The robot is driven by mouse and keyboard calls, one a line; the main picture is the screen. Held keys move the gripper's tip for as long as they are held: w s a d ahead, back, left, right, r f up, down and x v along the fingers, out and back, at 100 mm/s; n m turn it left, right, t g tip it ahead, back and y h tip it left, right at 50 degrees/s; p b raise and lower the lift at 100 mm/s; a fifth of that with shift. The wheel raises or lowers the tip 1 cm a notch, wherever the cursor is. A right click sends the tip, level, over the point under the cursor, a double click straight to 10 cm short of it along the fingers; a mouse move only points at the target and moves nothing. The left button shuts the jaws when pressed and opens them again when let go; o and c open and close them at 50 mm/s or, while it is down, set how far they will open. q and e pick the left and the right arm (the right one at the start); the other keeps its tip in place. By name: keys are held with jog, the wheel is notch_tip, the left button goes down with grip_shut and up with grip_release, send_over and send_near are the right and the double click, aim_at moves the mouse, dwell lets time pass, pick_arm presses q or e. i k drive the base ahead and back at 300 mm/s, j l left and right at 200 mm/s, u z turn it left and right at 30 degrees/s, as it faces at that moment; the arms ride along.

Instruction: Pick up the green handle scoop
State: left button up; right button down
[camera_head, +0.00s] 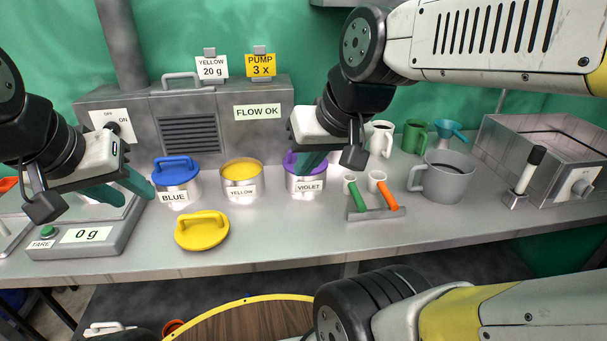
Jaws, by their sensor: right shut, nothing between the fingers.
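The green handle scoop (357,193) rests in a small grey holder (376,213) on the counter, beside an orange handle scoop (387,194). My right gripper (309,168) is to the left of and above the scoops, in front of the violet-lidded canister (303,183). It is shut and empty, and it hides part of that canister. My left gripper (137,199) hangs over the scale (100,247) at the far left. Its two teal fingers are apart, with nothing seen between them.
A blue-lidded canister (176,186) and an open yellow canister (241,186) stand on the counter. A yellow lid (202,231) lies in front. A grey mug (446,180) is right of the scoops, with a metal box (545,160) beyond. The counter before the scoops is clear.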

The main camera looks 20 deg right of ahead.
aim_at(350, 188)
jog(key=l+z, duration=0.25)
jog(key=l, duration=0.95)
jog(key=k+l+z, duration=0.15)
jog(key=z, duration=0.45)
